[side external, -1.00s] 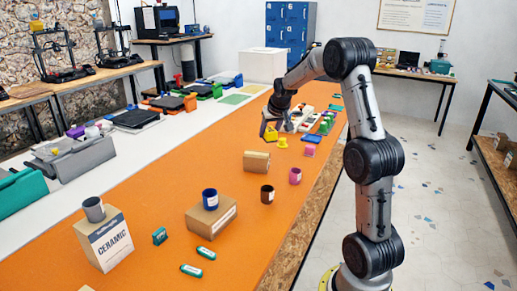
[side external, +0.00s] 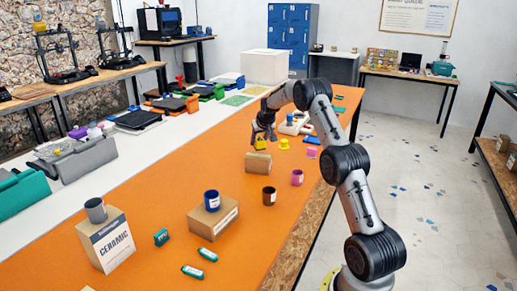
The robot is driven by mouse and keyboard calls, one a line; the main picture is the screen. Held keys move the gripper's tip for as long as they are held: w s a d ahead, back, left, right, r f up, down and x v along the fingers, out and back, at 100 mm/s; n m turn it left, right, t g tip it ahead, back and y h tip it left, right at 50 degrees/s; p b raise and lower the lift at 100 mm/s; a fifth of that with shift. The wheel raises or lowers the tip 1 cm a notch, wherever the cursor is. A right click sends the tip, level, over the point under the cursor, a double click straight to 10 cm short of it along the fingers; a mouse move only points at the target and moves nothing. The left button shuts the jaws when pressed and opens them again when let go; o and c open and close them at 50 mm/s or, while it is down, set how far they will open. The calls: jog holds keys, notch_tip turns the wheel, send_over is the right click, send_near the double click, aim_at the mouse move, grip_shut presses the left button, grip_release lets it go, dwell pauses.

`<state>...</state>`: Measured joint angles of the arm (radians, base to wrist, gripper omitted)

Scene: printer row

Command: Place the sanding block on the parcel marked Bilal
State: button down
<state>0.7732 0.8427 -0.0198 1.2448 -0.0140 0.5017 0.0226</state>
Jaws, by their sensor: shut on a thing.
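My gripper (side external: 263,133) points down above the far half of the orange table. It is shut on a small yellow thing (side external: 261,143), partly hidden by the fingers. The yellow thing is block-like, but too small to tell for certain that it is the sanding block. A brown parcel (side external: 257,164) lies just below and in front of it in the picture. I cannot tell how large the gap between them is. Another brown parcel (side external: 213,219) lies nearer, with a white label on its side. I cannot read a name on either parcel.
A blue mug (side external: 211,201) stands on the nearer parcel. A dark brown cup (side external: 269,196), a pink cup (side external: 297,177) and a yellow duck-like thing (side external: 284,144) stand to the right. The table's middle left is clear.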

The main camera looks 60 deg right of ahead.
aim_at(258, 148)
jog(key=shift+w+d+f, duration=0.15)
jog(key=shift+f, duration=1.7)
jog(key=shift+f, duration=0.1)
jog(key=shift+c, duration=1.4)
grip_release()
